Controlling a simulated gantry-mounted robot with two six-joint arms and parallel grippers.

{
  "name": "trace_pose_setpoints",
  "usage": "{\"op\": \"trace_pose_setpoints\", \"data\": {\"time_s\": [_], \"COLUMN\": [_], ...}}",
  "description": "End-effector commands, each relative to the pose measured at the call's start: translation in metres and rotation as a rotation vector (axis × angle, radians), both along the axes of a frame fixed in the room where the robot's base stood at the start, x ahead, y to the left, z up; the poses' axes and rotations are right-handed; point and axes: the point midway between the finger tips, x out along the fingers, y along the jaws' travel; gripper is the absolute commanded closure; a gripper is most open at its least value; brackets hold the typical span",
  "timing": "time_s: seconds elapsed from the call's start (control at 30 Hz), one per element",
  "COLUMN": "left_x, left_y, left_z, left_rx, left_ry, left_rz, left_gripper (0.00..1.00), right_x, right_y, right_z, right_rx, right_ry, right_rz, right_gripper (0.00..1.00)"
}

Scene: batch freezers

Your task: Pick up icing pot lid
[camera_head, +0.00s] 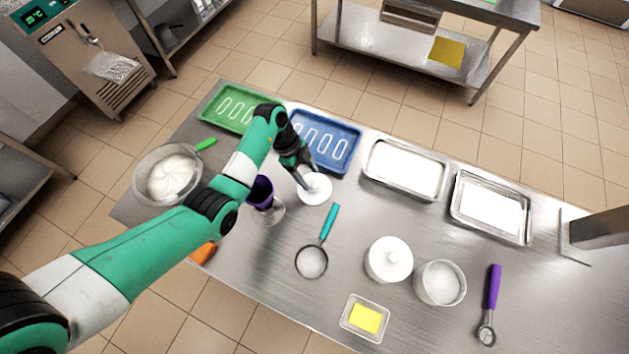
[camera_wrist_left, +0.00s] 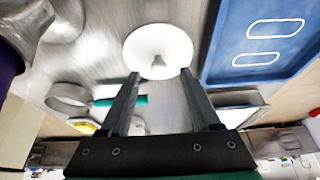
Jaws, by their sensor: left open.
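A round white lid (camera_head: 314,188) with a small knob lies on the steel table in front of the blue tray. In the left wrist view the lid (camera_wrist_left: 158,40) shows as a white disc with its knob between the fingertips and just beyond them. My left gripper (camera_head: 301,178) is open and empty, over the lid's left part in the head view. The wrist view shows its two fingers (camera_wrist_left: 160,74) spread apart. My right gripper is not in view.
A blue tray (camera_head: 349,150) lies behind the lid. A teal-handled sieve (camera_head: 312,261) lies in front. Steel trays (camera_head: 371,176) line the back right. The table between sieve and trays is clear.

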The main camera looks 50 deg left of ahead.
Motion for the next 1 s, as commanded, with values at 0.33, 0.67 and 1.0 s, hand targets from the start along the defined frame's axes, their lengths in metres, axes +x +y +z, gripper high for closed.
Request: {"op": "trace_pose_setpoints", "data": {"time_s": [0.33,0.67,1.0], "left_x": [0.004,0.004,0.004], "left_y": [-0.015,-0.014,-0.014], "left_z": [-0.033,-0.033,-0.033], "left_rx": [0.001,0.001,0.001], "left_ry": [0.001,0.0,0.0], "left_rz": [0.0,0.0,0.0], "left_gripper": [0.36,0.76,1.0], "right_x": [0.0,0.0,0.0], "right_y": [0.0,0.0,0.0], "right_z": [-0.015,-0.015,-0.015], "right_rx": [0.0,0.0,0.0], "right_ry": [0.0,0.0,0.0], "right_rz": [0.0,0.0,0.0], "right_gripper": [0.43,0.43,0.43]}}
